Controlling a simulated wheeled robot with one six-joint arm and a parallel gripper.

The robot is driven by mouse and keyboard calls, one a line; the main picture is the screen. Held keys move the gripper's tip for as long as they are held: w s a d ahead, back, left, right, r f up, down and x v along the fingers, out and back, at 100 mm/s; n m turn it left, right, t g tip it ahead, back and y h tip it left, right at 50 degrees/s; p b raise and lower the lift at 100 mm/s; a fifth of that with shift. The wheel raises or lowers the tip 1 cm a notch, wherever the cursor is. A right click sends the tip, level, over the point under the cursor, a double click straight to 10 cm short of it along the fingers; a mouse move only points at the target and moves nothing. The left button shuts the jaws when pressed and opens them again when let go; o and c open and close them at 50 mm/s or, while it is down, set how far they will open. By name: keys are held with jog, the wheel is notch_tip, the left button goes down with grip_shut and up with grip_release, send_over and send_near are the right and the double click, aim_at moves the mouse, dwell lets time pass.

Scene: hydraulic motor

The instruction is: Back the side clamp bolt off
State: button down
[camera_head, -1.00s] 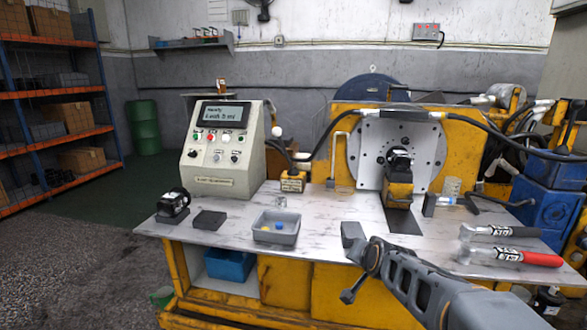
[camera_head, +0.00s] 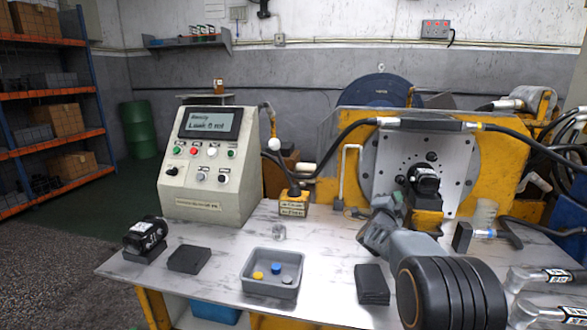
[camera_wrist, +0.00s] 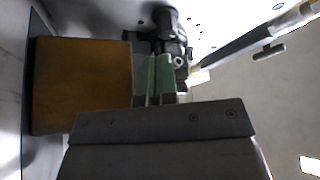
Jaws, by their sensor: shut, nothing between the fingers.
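The black motor (camera_head: 424,180) sits on a yellow bracket (camera_head: 426,218) in front of the round, drilled plate. My gripper (camera_head: 386,208) reaches to the left side of this bracket in the head view. In the wrist view the motor (camera_wrist: 168,22) is at the top and a yellow block (camera_wrist: 82,85) is at the left. My green gripper fingers (camera_wrist: 156,72) are together with nothing between them, tips close to the dark motor parts. A small round bolt-like end (camera_wrist: 179,62) shows just right of the fingertips. I cannot tell whether the fingers touch anything.
A grey tray (camera_head: 272,284) with yellow and blue caps stands on the bench, beside dark pads (camera_head: 189,259) and another black motor (camera_head: 145,234). A hose fitting (camera_wrist: 268,52) lies to the right in the wrist view. Wrenches (camera_head: 545,280) lie at the right.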

aim_at(396, 180)
jog(key=shift+w+d+p, duration=0.2)
jog(key=shift+w+p, duration=0.05)
jog(key=shift+w, duration=0.6)
jog(key=shift+w+d+p, duration=0.2)
jog(key=shift+w+p, duration=0.1)
jog(key=shift+w, duration=0.55)
jog(key=shift+w+d+p, duration=0.2)
jog(key=shift+w+p, duration=0.05)
jog(key=shift+w, duration=0.6)
jog(key=shift+r, duration=0.15)
jog(key=shift+r, duration=0.25)
jog(key=shift+a+r+b, duration=0.25)
jog(key=shift+r+b, duration=0.1)
jog(key=shift+b, duration=0.25)
jog(key=shift+w+a+r, duration=0.1)
jog(key=shift+a+r, duration=0.05)
jog(key=shift+r, duration=0.25)
jog(key=shift+a+r, duration=0.1)
jog(key=shift+w+a, duration=0.1)
jog(key=shift+a, duration=0.15)
jog(key=shift+d+f+b, duration=0.25)
jog(key=shift+b, duration=0.05)
